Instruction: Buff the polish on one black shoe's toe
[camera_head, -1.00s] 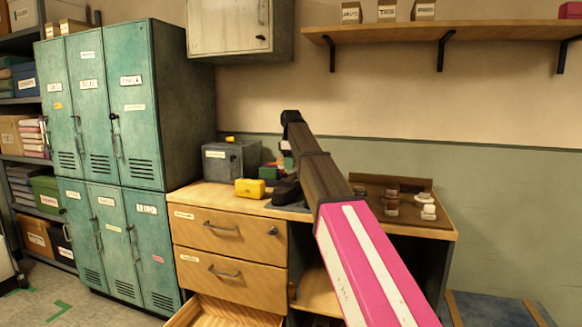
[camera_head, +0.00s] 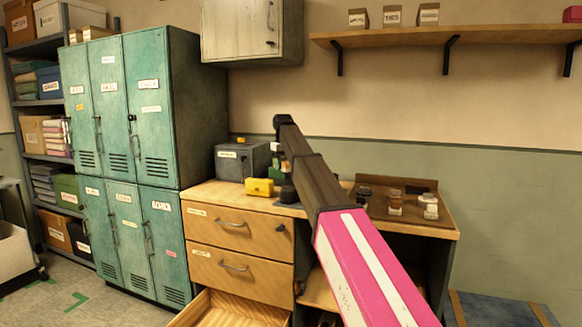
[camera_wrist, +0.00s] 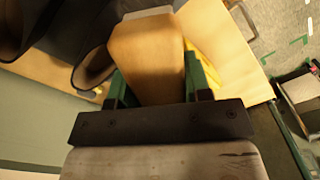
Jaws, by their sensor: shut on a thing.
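In the head view a black shoe (camera_head: 288,193) shows partly on the bench, left of my arm. My arm hides most of the gripper there; only green bits (camera_head: 278,160) show above the shoe.
A brown tray (camera_head: 372,203) with small jars lies right of my arm. A lower drawer (camera_head: 225,308) is open. Teal lockers (camera_head: 130,110) stand at left.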

